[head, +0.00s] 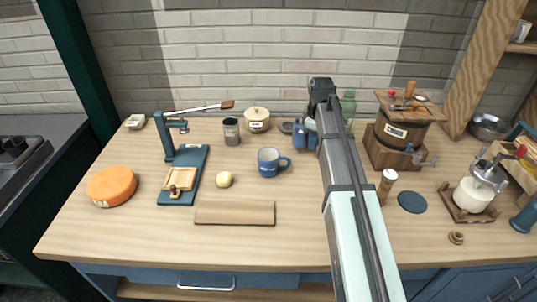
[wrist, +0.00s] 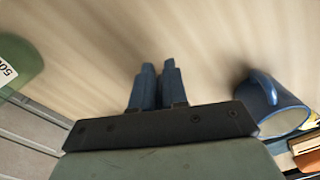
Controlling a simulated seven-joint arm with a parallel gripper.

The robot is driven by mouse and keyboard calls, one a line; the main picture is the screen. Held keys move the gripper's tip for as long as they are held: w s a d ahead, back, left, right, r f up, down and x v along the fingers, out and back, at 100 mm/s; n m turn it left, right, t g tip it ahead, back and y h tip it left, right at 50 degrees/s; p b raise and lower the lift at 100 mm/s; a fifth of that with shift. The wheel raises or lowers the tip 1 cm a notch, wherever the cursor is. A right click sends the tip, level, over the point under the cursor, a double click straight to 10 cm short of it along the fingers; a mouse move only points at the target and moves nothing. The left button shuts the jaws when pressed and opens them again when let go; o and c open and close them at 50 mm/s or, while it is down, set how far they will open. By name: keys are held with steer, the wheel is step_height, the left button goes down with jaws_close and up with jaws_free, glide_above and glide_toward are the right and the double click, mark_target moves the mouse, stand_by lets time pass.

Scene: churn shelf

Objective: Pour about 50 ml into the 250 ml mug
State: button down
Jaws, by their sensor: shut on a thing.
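The blue mug (head: 269,163) stands upright on the counter, handle to the right, with a pale label on its front. It also shows at the right of the wrist view (wrist: 262,108). My gripper (wrist: 158,66) has its two slate-blue fingers close together; what they grip cannot be made out. In the head view a blue shape (head: 299,137) shows just left of my arm, right of the mug; I cannot tell whether it is my fingers or a vessel. A green vessel (head: 348,99) is partly behind my arm; a green vessel marked 500 (wrist: 18,58) shows in the wrist view.
A wooden board (head: 235,213) and yellow ball (head: 224,180) lie before the mug. A blue press (head: 185,170), orange wheel (head: 111,187), dark canister (head: 231,132) and lidded pot (head: 257,119) stand left. A wooden churn (head: 397,147) and glass jar (head: 474,194) stand right.

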steer(key=n, duration=0.1)
steer(key=w+n, duration=0.1)
steer(key=n, duration=0.5)
steer(key=shift+w, duration=0.25)
steer(key=n, duration=0.7)
steer(key=shift+w, duration=0.15)
steer(key=shift+a+r, duration=0.1)
steer(key=shift+a, duration=0.05)
steer(key=shift+s+a+r+t+h, duration=0.4)
steer(key=shift+a+r+h, duration=0.1)
steer(key=shift+r+h, duration=0.2)
steer(key=shift+s+a+r+t+h, duration=0.3)
steer(key=shift+a+r+t+h, duration=0.2)
steer(key=shift+h, duration=0.2)
steer(key=shift+s+a+r+t+h, duration=0.55)
steer(key=shift+a+r+h, duration=0.25)
steer(key=shift+r+h, duration=0.1)
steer(key=shift+s+a+r+t+h, duration=0.5)
steer(key=shift+a+r+t+h, duration=0.05)
steer(key=shift+a+r+h, duration=0.3)
